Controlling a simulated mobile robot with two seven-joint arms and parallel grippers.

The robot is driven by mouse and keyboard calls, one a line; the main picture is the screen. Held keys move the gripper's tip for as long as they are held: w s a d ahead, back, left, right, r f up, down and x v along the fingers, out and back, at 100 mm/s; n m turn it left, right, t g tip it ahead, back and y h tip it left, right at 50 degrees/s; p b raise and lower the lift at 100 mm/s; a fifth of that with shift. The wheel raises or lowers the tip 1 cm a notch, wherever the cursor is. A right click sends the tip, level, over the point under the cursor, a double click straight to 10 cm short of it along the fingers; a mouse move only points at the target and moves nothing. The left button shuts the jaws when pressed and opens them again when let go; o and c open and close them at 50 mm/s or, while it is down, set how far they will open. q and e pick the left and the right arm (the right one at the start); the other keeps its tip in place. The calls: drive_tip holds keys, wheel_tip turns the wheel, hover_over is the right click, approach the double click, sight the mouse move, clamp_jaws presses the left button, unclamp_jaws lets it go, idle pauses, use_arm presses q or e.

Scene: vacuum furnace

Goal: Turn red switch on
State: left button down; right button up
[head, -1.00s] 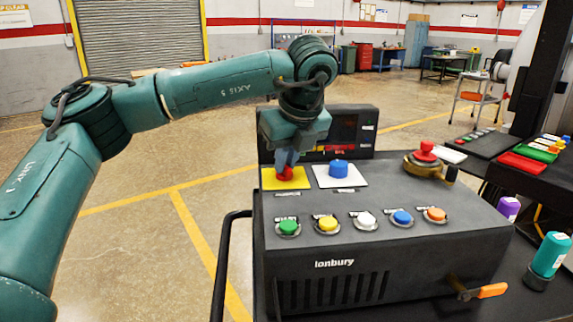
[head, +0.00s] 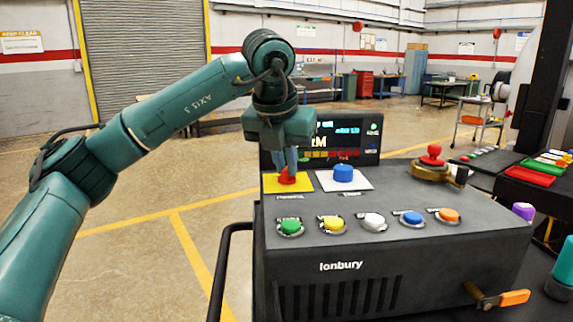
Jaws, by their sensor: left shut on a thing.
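The red switch (head: 287,178) sits on a yellow square plate at the back left of the dark control box (head: 420,240). My left gripper (head: 289,167) points straight down onto it from above, shut on its upper part. The fingers hide part of the switch, so I cannot tell its exact angle. The display panel (head: 348,140) behind it shows lit text and coloured blocks, partly hidden by my gripper. My right gripper is not in view.
A blue knob (head: 343,173) on a white plate stands just right of the red switch. Several coloured buttons line the box's front edge, with a red-topped knob (head: 432,155) at the back right. An orange-handled lever (head: 514,297) sticks out at the lower right.

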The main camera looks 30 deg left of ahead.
use_arm(q)
drive_tip(key=shift+m, duration=0.7)
drive_tip(key=c, duration=1.5)
unclamp_jaws()
drive_tip(key=shift+r, duration=0.15)
drive_tip(key=v, duration=1.3)
drive_tip(key=shift+a+p, duration=0.3)
drive_tip(key=shift+p, duration=0.05)
